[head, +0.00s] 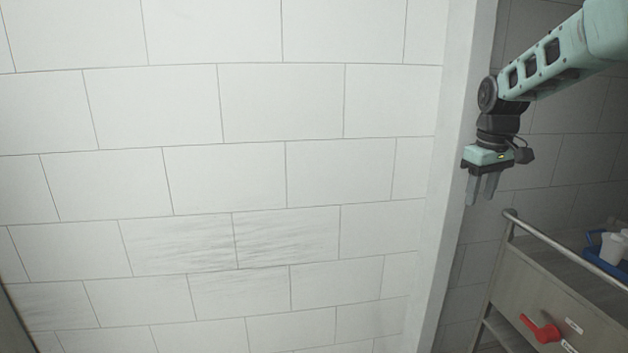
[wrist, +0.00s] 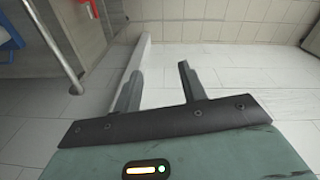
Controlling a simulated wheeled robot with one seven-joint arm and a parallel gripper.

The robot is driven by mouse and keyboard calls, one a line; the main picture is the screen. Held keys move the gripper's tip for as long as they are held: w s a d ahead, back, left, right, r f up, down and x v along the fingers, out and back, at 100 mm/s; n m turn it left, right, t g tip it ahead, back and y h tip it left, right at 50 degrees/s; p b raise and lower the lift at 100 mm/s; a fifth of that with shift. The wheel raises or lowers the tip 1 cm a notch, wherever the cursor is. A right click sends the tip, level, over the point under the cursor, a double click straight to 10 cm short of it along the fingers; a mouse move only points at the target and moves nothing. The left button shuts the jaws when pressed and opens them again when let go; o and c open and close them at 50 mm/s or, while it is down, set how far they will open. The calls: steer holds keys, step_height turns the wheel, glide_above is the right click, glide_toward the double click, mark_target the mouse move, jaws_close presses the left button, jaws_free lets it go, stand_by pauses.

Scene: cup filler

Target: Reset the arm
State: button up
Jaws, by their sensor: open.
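My arm reaches in from the top right of the head view. My gripper (head: 480,190) hangs from it, pointing down, in front of the wall corner. Its two grey fingers are apart with nothing between them. In the wrist view my gripper (wrist: 158,82) also shows open and empty, with pale floor beyond the fingers.
A cart (head: 545,290) with a metal rail and a red handle (head: 541,328) stands at the lower right. A blue tray (head: 606,262) with a white container (head: 613,247) is on its top. A white tiled wall (head: 230,180) fills the left and middle.

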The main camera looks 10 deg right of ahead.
steer(key=s+a+f+n, duration=0.1)
steer(key=s+a, duration=0.3)
steer(key=a, duration=0.4)
steer(key=s+a+f+n+y, duration=0.1)
steer(key=s+a, duration=0.3)
steer(key=a, duration=0.3)
steer(key=s+a+f+n, duration=0.1)
steer(key=s+a, duration=0.3)
steer(key=a, duration=0.4)
steer(key=s+a+f, duration=0.2)
steer(key=s, duration=0.5)
steer(key=s+a+f+n, duration=0.1)
steer(key=s+a, duration=0.2)
steer(key=s, duration=0.5)
steer(key=s+a+f+n+g, duration=0.1)
steer(key=s+a+f, duration=0.1)
steer(key=s, duration=0.6)
steer(key=shift+a+f, duration=0.25)
steer(key=shift+f, duration=0.05)
